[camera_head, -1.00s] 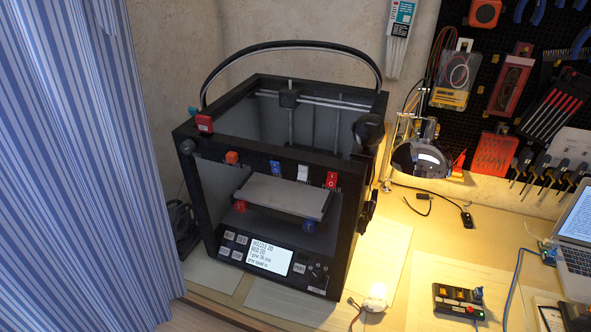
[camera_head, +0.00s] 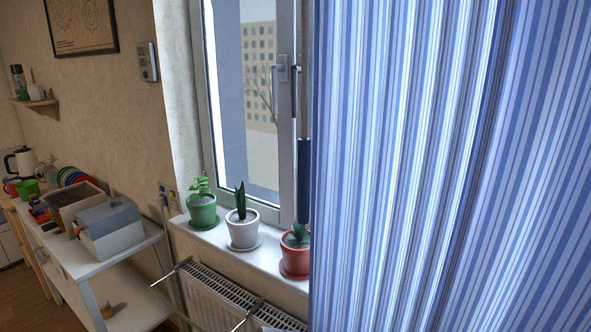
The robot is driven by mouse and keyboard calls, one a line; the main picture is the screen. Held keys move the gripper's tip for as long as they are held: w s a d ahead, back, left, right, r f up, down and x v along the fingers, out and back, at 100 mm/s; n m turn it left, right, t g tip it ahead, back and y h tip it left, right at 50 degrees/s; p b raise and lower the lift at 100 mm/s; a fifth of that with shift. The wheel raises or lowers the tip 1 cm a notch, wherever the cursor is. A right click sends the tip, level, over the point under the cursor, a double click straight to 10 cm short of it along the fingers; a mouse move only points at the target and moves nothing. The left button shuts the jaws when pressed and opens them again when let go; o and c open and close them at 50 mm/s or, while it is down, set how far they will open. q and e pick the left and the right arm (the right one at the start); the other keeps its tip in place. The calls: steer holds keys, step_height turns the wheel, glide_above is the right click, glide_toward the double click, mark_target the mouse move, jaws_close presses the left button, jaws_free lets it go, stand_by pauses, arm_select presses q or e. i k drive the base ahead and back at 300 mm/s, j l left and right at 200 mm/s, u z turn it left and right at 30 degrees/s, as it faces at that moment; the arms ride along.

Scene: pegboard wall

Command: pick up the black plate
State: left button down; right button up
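I cannot make out a black plate for certain. A row of upright, plate-like discs (camera_head: 72,177) in several colours stands at the far left, at the back of the white table. They are small and partly hidden by a box in front, so I cannot tell whether one is black. Neither of my grippers shows in the head view.
A white table (camera_head: 150,236) at the left holds a grey-lidded box (camera_head: 110,225) and an open box (camera_head: 75,200). Potted plants stand on the windowsill (camera_head: 215,240), above a radiator (camera_head: 225,292). A blue striped curtain (camera_head: 450,160) fills the right side.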

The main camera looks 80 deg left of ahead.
mark_target(68, 197)
steer(key=j+u, duration=0.15)
steer(key=u, duration=2.2)
steer(key=k+u, duration=0.15)
steer(key=u, duration=1.65)
steer(key=z, duration=4.7)
steer(key=u, duration=4.3)
